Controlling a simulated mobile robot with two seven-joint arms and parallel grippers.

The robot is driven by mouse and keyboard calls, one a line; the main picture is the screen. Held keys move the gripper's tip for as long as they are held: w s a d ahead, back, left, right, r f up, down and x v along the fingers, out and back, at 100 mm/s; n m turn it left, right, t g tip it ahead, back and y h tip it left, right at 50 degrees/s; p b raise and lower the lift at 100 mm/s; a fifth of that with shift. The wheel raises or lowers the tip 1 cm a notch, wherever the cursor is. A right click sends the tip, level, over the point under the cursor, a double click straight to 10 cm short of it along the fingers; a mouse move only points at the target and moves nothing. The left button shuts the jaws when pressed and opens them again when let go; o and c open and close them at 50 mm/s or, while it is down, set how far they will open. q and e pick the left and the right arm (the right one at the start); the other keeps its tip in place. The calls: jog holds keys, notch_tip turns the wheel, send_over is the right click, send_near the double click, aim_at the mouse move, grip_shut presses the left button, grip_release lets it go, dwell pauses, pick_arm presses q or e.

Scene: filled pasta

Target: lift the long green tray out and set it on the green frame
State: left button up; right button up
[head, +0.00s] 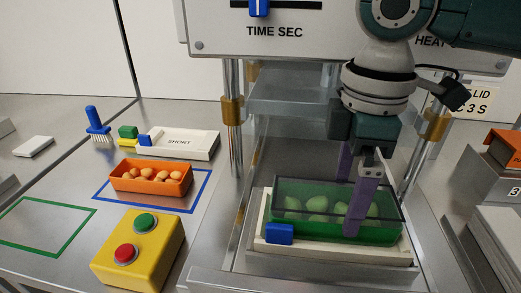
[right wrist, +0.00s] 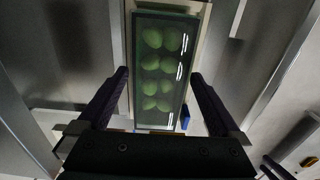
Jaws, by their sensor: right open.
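The long green tray (head: 380,237) holds several pale green filled pasta pieces under a clear, dark-edged cover. It sits in a white holder with a blue block (head: 279,233), under the machine. My right gripper (head: 350,207) is open, pointing down, with one purple finger on the far side of the tray and one on the near side. In the right wrist view the tray (right wrist: 158,120) lies between the fingers, with gaps on both sides. The green frame (head: 60,202) is an empty outline on the table at the left. My left gripper is not in view.
An orange tray (head: 120,184) of round pieces stands in a blue frame. A yellow box with green and red buttons (head: 137,250) is nearer. Machine posts (head: 232,120) flank the tray.

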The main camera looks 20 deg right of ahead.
notch_tip(320, 180, down, 2)
jog(key=shift+f, duration=0.1)
jog(key=c, duration=1.2)
jog(key=shift+c, duration=0.6)
